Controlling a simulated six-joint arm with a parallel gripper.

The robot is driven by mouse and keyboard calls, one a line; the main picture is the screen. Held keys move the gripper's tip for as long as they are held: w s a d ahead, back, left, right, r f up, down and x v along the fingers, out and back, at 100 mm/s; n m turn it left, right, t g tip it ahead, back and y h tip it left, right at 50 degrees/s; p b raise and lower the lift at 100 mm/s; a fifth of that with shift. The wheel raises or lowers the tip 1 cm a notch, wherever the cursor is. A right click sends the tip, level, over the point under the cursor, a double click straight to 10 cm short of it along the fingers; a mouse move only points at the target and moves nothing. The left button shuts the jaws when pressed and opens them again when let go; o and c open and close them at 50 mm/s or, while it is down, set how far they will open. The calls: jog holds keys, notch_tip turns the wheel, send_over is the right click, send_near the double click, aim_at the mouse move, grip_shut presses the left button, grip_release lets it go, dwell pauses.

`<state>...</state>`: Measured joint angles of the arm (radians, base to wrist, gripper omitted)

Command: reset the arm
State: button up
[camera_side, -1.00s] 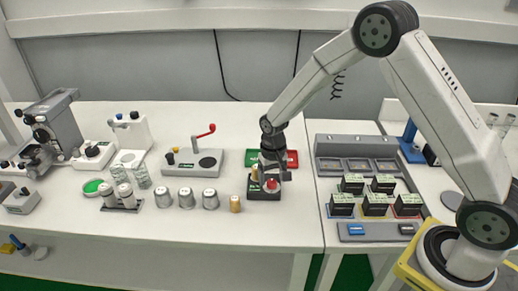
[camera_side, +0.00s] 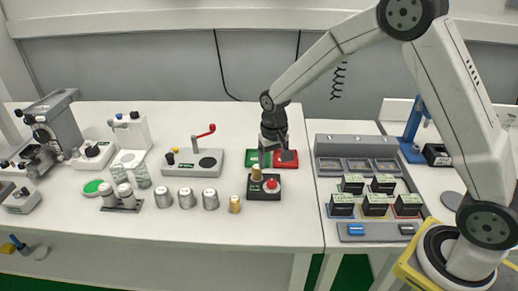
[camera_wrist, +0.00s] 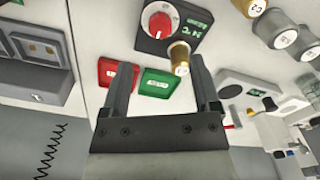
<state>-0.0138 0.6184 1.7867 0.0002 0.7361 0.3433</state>
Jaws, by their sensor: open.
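My gripper (camera_side: 274,152) is open and empty. The box also shows in the wrist view (camera_wrist: 165,48).
Several grey-lidded canisters (camera_side: 187,198) and one brass canister (camera_side: 234,204) stand left of the box. A grey device with a red lever (camera_side: 195,162) lies left of the pads. A grey rack (camera_side: 352,147) with several black modules stands right.

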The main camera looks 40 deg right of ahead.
jog(key=s+r+n+t, duration=0.1)
jog(key=s+r+n, duration=0.1)
jog(key=s, duration=0.7)
jog(key=s+r+n+t, duration=0.1)
jog(key=s+r, duration=0.1)
jog(key=s, duration=0.6)
jog(key=shift+s+d+r+n+t, duration=0.2)
jog(key=shift+s+d+n+t, duration=0.1)
jog(key=shift+s+n, duration=0.1)
